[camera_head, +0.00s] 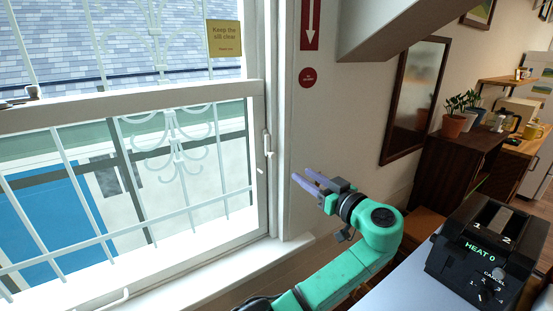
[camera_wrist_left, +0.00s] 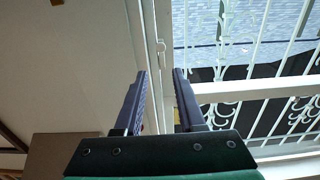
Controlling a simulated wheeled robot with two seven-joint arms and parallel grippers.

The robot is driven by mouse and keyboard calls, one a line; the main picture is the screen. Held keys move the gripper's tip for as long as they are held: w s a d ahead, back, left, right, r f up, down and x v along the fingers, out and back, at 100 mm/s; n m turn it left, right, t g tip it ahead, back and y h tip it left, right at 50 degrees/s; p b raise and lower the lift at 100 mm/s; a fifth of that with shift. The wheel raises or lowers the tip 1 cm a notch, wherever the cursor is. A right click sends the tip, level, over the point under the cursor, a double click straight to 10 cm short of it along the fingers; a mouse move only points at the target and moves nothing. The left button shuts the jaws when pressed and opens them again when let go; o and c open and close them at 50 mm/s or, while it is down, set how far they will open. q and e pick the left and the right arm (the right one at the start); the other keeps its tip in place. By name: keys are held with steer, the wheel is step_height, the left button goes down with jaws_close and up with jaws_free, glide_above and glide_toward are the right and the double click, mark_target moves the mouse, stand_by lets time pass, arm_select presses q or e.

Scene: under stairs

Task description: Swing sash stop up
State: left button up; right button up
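The sash stop (camera_head: 267,143) is a small white lever on the right side of the white window frame. In the left wrist view the stop (camera_wrist_left: 161,50) shows ahead, above the gap between my fingertips. Whether it is turned up or down is too small to tell. My left gripper (camera_head: 304,176) is open and empty, to the right of and a little below the stop in the head view, apart from it. Its two dark fingers also show spread in the left wrist view (camera_wrist_left: 160,73). My right gripper is in neither view.
The window's sash rail (camera_head: 130,100) and white bars stand left of the gripper, above the sill (camera_head: 200,282). A yellow sign (camera_head: 224,38) hangs on the window. A black toaster (camera_head: 487,250) stands at right. Wall lies behind my arm.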

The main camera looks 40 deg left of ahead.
mark_target(274, 157)
arm_select(q)
steer(key=p+x, duration=0.5)
steer(key=x, duration=0.8)
steer(key=shift+a+r, duration=0.1)
steer(key=shift+a, duration=0.4)
jaws_close()
